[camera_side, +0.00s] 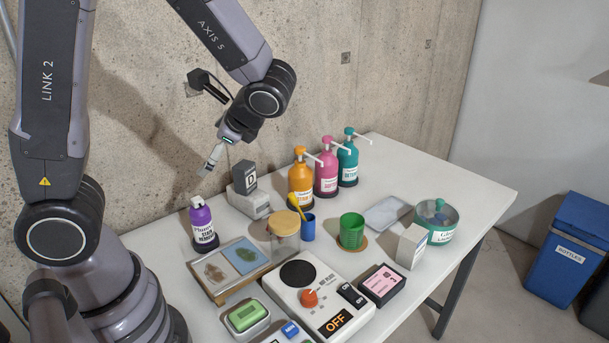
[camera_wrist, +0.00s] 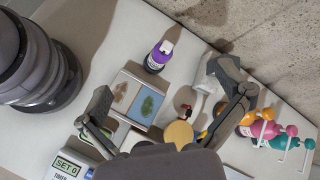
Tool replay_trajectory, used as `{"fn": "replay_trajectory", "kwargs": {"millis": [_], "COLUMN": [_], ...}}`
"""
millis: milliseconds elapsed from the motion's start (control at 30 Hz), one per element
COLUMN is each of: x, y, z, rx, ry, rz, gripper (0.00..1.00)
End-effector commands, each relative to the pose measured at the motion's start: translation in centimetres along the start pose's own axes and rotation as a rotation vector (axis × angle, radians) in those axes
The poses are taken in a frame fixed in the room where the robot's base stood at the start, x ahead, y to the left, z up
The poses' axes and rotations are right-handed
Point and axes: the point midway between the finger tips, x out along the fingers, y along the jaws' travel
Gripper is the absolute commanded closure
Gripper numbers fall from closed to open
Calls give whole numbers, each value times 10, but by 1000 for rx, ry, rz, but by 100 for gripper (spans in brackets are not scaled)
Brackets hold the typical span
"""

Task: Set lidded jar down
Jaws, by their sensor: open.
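The lidded jar, clear with a tan wooden-looking lid (camera_side: 284,222), stands upright on the white table near its middle in the side view. It is between the swatch board and the blue cup. In the wrist view the jar's round lid (camera_wrist: 179,134) shows low in the picture, partly cut off by my gripper body. My gripper (camera_side: 206,170) is open and empty, raised well above the table to the left of and behind the jar. Its spread fingers (camera_wrist: 164,88) also show in the wrist view, with nothing between them touching.
A purple bottle (camera_side: 203,224) stands left, with the swatch board (camera_side: 216,292) in front. A blue cup (camera_side: 308,229) holding a yellow item and a green cup (camera_side: 351,231) are right of the jar. A hot plate (camera_side: 335,321) is in front. Several pump bottles (camera_side: 301,184) line the back.

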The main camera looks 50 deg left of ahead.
Motion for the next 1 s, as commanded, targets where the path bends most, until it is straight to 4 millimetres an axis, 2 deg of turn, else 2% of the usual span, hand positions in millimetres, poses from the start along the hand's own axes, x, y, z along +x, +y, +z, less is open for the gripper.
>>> {"fn": "replay_trajectory", "kwargs": {"millis": [33,233,400,500,700,1000], "x": [5,20,32,39,49,80], "y": [-2,-8,6,19,34,55], "z": [-18,-89,-154,-182,-208,-237], "rx": [92,413,654,755,843,849], "ry": [-73,-290,-399,-430,-447,-447], "rz": [-74,-408,-687,-807,-918,-922], "gripper": [0,0,0,0,0,0]}}
